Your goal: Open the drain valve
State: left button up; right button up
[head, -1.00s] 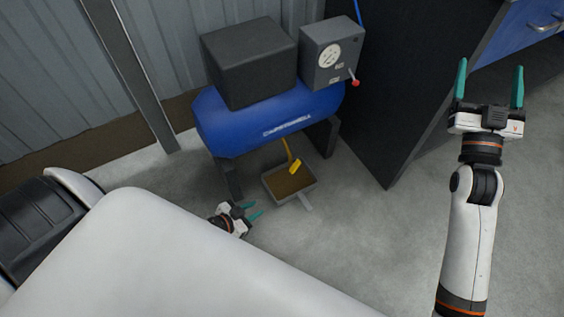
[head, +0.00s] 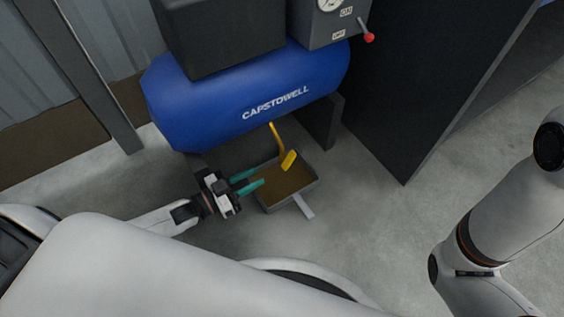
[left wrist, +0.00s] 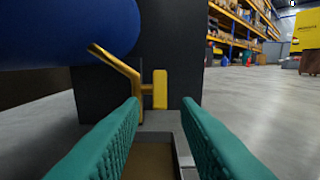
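The drain valve's yellow handle (head: 289,160) hangs on a brass pipe (head: 275,136) below the blue tank (head: 255,95). In the left wrist view the handle (left wrist: 160,88) stands upright at the right of the bent pipe (left wrist: 118,63). My left gripper (head: 258,177) is open and empty, its green fingers pointing at the valve from the left. In the left wrist view the handle shows ahead, between and beyond the fingertips (left wrist: 161,102), with a gap. My right arm shows at the right, but its gripper is out of view.
A shallow tray (head: 268,207) with brown contents sits on the floor under the valve. The tank's dark legs (head: 318,125) stand around it. A dark panel (head: 420,90) rises at the right. Concrete floor (head: 365,215) is clear in front.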

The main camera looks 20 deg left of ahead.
aim_at(288, 160)
pick_arm(q)
jog(key=b+x, duration=0.4)
jog(key=x, duration=0.5)
jog(key=shift+w+d+f, duration=0.1)
jog(key=shift+w+d+b, duration=0.35)
jog(key=shift+w, duration=0.1)
grip_shut()
